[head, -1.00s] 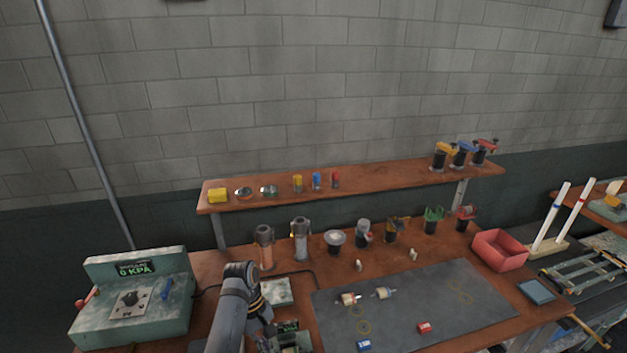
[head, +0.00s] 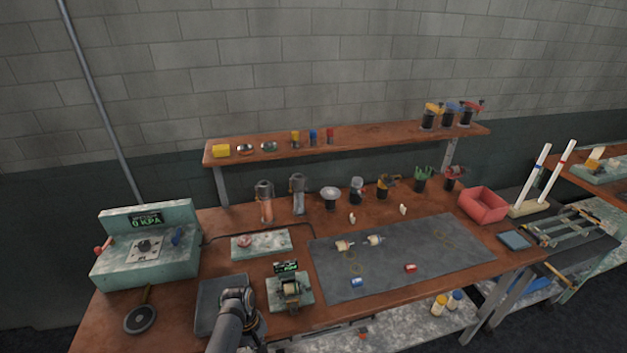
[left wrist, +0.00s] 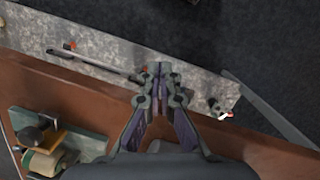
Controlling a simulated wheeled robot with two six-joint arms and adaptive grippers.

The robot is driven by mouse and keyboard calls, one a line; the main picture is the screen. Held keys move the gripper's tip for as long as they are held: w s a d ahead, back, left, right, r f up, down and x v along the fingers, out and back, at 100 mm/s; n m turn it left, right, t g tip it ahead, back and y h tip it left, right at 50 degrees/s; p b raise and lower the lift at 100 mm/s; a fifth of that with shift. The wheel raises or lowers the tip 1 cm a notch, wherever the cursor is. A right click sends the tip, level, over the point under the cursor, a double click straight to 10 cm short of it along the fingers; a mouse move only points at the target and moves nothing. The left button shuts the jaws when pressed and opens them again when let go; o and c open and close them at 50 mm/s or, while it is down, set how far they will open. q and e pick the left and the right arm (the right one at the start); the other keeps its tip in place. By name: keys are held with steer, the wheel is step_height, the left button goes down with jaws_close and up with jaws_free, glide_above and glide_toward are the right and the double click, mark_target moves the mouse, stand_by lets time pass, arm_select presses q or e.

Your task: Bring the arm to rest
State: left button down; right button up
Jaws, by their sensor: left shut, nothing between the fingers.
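My left arm comes in from the bottom of the head view, and its wrist is over the front of the workbench (head: 180,275), above a dark grey tray (head: 207,300). In the left wrist view my left gripper (left wrist: 157,70) is shut, with its fingertips together and nothing between them. It points past the bench's front edge, above a lower grey shelf (left wrist: 105,45). In the head view the fingers are hidden by the wrist. My right gripper is not in view.
A small device with a roller (head: 289,287) stands just right of the arm. A pressure box (head: 147,250) is at the left, with a round black paddle (head: 140,319) before it. A dark mat (head: 400,265) holds small glass parts. A red bin (head: 483,205) is at the right.

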arm_select(q)
steer(key=s+a+f+m+b, duration=0.1)
steer(key=s+a+f+b, duration=0.1)
steer(key=s+f, duration=0.45)
steer(key=s+a+f+m+t+y+b, duration=0.1)
steer(key=s+a+f, duration=0.15)
steer(key=f, duration=0.65)
steer(key=s+a+f+m+b, duration=0.1)
steer(key=s+f+b, duration=0.1)
steer(key=s+f, duration=0.45)
steer(key=s+a+f+m+t+b, duration=0.1)
steer(key=s+a+f+m+b, duration=0.1)
steer(key=s+f, duration=0.5)
steer(key=s+a+f+m+y+b, duration=0.1)
steer(key=s+a+f, duration=0.4)
steer(key=s, duration=0.8)
step_height(320, 180, down, 2)
steer(key=shift+a+f+m+t+y+b, duration=0.15)
steer(key=shift+a+m+t+y+b, duration=0.2)
steer(key=shift+m+b, duration=0.35)
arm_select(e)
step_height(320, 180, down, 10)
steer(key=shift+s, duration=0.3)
